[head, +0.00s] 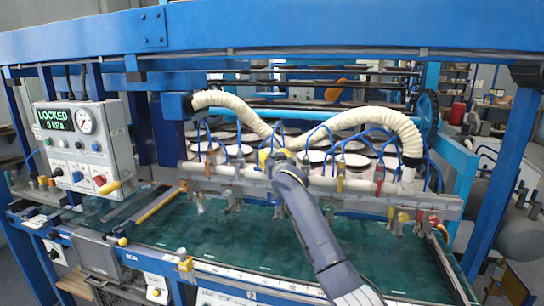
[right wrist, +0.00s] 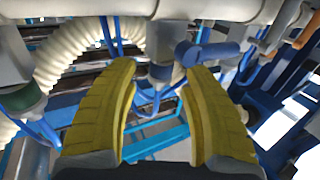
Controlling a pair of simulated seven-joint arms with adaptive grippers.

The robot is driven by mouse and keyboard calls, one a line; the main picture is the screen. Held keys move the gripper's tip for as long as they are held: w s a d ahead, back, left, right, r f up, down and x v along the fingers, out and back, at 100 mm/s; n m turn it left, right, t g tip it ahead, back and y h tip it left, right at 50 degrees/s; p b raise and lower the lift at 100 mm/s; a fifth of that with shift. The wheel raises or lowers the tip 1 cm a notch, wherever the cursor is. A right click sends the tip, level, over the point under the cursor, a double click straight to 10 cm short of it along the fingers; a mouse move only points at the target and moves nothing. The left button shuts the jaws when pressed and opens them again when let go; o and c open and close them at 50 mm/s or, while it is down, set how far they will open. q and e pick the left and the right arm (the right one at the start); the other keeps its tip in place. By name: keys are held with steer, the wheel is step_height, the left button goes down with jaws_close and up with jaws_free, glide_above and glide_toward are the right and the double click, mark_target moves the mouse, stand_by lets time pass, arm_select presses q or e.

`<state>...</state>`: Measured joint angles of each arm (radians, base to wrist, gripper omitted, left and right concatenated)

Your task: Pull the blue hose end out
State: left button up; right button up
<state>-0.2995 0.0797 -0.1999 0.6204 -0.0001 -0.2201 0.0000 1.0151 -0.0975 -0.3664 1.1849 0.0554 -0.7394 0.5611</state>
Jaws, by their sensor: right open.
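My right gripper (head: 270,156) reaches in from the lower right to the row of hose fittings in the head view. In the right wrist view its two yellow fingers (right wrist: 160,72) stand apart, open, with nothing gripped between them. A thin blue hose (right wrist: 152,102) curves through the gap, beyond the fingers. A thicker blue cylindrical piece (right wrist: 207,52) lies near the right fingertip. I cannot tell which piece is the blue hose end. Several other thin blue hoses (head: 322,132) loop down to the manifold bar (head: 355,184). My left gripper is not in view.
Two cream corrugated hoses (head: 372,121) arch above the bar, and one also shows in the wrist view (right wrist: 70,65). Several valves hang along the bar. A control box (head: 82,148) reading LOCKED stands at left. The green bed (head: 215,235) in front is mostly clear.

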steer(key=shift+w+a, duration=0.15)
steer(key=shift+w, duration=0.45)
jaws_close()
stand_by(0.4)
